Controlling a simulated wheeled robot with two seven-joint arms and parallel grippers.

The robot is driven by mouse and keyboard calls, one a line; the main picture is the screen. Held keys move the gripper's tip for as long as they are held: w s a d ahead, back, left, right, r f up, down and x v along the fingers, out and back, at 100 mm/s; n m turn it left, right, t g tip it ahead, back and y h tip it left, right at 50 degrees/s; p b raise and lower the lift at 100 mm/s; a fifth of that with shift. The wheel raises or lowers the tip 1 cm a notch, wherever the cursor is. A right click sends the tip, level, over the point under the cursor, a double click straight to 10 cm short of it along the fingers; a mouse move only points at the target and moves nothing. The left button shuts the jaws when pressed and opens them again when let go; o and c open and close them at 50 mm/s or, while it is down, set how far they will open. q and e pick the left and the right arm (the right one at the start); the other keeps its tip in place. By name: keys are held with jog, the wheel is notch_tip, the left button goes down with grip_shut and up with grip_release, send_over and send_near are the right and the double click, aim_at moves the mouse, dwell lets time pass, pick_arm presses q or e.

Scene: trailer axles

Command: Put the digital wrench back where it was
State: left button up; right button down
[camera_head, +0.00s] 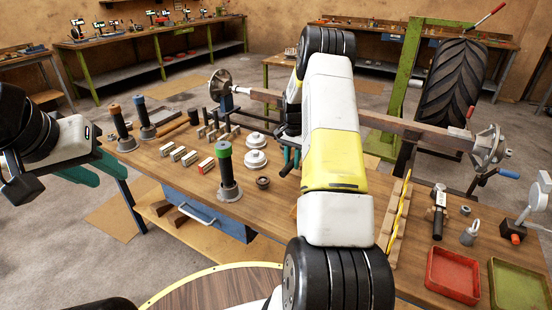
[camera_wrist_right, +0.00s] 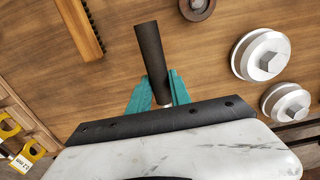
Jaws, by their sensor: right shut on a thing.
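My right gripper (camera_wrist_right: 155,95) is shut on a dark cylindrical handle (camera_wrist_right: 152,50) with a short pale shaft between the teal fingers. The rest of this tool is hidden, and I cannot tell whether it is the digital wrench. In the head view my right gripper (camera_head: 288,160) is mostly hidden behind my arm, over the middle of the bench. A tool with a pale head and black grip (camera_head: 439,210) lies at the bench's right; it may be a digital wrench. My left gripper (camera_head: 97,170) is off the bench's left edge, with its finger gap unclear.
The wooden bench (camera_head: 290,208) holds a green-topped stand (camera_head: 227,170), pale flanged hubs (camera_head: 256,159) and a wooden rack (camera_head: 396,222) with yellow tools. A red tray (camera_head: 453,280) and green tray (camera_head: 520,284) sit at right. An axle (camera_head: 410,128) spans behind.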

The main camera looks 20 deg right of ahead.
jog(key=shift+w+a+f, duration=0.1)
jog(key=shift+f, duration=1.6)
jog(key=c, duration=1.2)
grip_release()
